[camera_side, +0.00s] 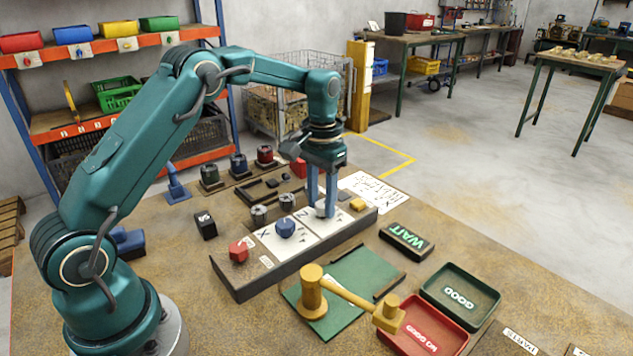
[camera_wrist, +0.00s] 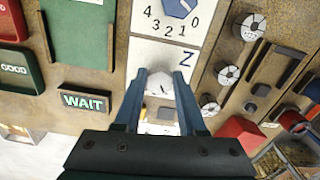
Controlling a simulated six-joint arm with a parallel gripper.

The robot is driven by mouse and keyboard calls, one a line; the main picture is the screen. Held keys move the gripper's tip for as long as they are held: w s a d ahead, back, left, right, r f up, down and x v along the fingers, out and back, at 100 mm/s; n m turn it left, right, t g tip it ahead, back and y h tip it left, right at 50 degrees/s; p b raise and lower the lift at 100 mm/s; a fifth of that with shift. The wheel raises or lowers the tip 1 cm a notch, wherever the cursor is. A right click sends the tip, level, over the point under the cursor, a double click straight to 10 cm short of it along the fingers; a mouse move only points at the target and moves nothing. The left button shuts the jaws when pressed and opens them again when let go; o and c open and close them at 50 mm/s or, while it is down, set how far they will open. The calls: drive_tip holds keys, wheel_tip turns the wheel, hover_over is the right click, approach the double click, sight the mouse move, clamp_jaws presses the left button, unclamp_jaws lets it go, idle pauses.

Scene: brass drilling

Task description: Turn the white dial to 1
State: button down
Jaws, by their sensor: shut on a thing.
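The white dial (camera_side: 320,210) sits on a white plate on a long dark control box (camera_side: 262,278). My gripper (camera_side: 321,208) points straight down over it, with its blue fingers shut on the dial from both sides. In the wrist view the white dial (camera_wrist: 158,84) lies between the two fingertips (camera_wrist: 160,80). A large "Z" stands beside it on the plate. The dial's own number scale is mostly hidden behind the gripper, so I cannot tell which number it points to.
A blue dial (camera_side: 285,228) with a 0-to-4 scale and a red knob (camera_side: 238,250) are on the same box. A yellow button (camera_side: 357,204) is close right of my gripper.

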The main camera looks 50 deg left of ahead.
sight(321, 205)
drive_tip(key=shift+m, duration=0.6)
drive_tip(key=shift+c, duration=2.4)
unclamp_jaws()
drive_tip(key=shift+r, duration=0.1)
drive_tip(key=shift+r, duration=2.5)
